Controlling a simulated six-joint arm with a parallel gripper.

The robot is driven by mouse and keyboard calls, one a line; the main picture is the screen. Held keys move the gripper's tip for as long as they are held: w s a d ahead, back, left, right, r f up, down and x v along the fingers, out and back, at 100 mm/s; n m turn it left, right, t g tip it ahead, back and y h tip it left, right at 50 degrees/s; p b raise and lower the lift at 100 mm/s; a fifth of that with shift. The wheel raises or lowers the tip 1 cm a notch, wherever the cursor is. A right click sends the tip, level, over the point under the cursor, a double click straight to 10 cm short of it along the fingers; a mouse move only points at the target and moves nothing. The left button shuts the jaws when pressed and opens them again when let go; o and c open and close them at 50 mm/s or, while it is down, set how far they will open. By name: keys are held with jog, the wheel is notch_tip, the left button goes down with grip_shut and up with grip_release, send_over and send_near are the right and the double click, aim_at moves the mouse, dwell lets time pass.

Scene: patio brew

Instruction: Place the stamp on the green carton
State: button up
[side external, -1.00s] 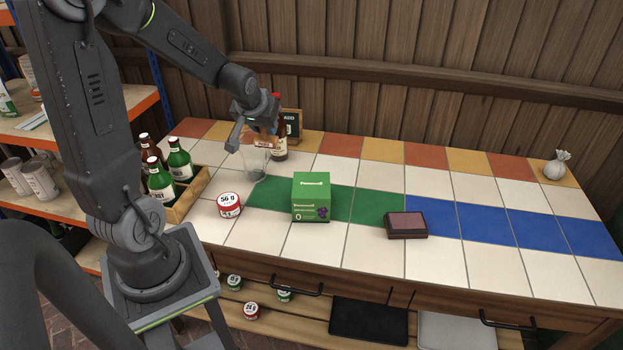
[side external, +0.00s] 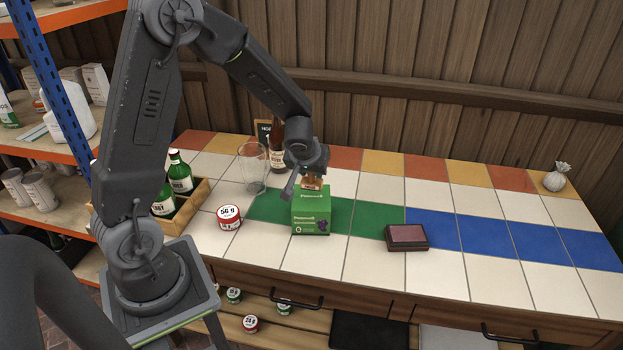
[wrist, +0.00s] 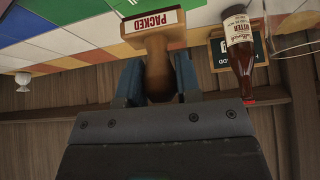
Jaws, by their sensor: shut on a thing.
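The green carton (side external: 310,215) stands upright on the tiled bench, across the green tile strip. My gripper (side external: 309,174) is over the carton's top and is shut on the stamp. The stamp (side external: 312,184) is wooden, and its lower end is at the carton's top; I cannot tell whether they touch. In the wrist view, my gripper (wrist: 157,85) holds the handle of the stamp (wrist: 168,36), whose label reads PACKED.
A dark ink pad (side external: 406,237) lies right of the carton. A red-and-white tin (side external: 229,217) stands to its left. Behind are an empty glass (side external: 251,175), a brown bottle (side external: 277,150) and a small sign (side external: 263,132). A crate (side external: 188,207) holds green bottles. The right bench is mostly clear.

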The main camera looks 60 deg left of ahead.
aim_at(310, 176)
jog(key=shift+f, duration=1.6)
jog(key=shift+f, duration=0.15)
jog(key=o, duration=0.9)
